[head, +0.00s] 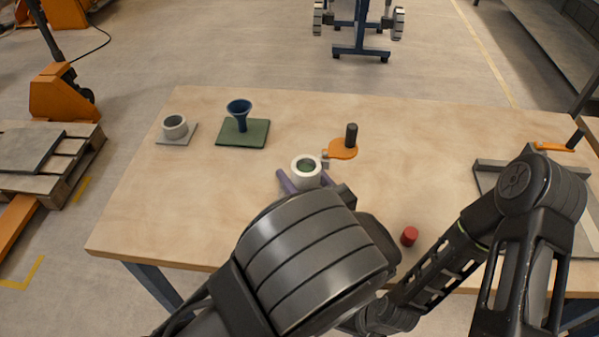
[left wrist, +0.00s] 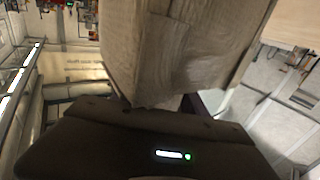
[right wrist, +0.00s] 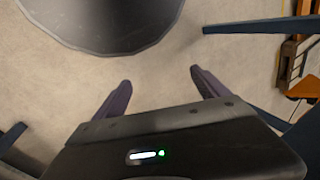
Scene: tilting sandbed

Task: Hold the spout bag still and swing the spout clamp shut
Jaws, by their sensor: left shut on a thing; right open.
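The spout bag (head: 306,167) shows in the head view as a white ring with a dark green opening. Its tan body (left wrist: 180,45) fills much of the left wrist view. My left gripper (head: 304,182) is shut on it, with a purple finger on each side; my left arm hides the lower part. The spout clamp (head: 342,149) is an orange plate with an upright black handle. It sticks out to the right of the ring, joined by a small grey hinge, and the opening is uncovered. My right gripper (right wrist: 160,80) is open and empty, over bare floor in the right wrist view.
A blue funnel (head: 239,113) stands on a green plate, beside a grey cup (head: 175,127) on a grey plate. A red cylinder (head: 409,236) stands near the front edge. A grey frame with an orange lever (head: 557,147) is at the right. The table between clamp and frame is clear.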

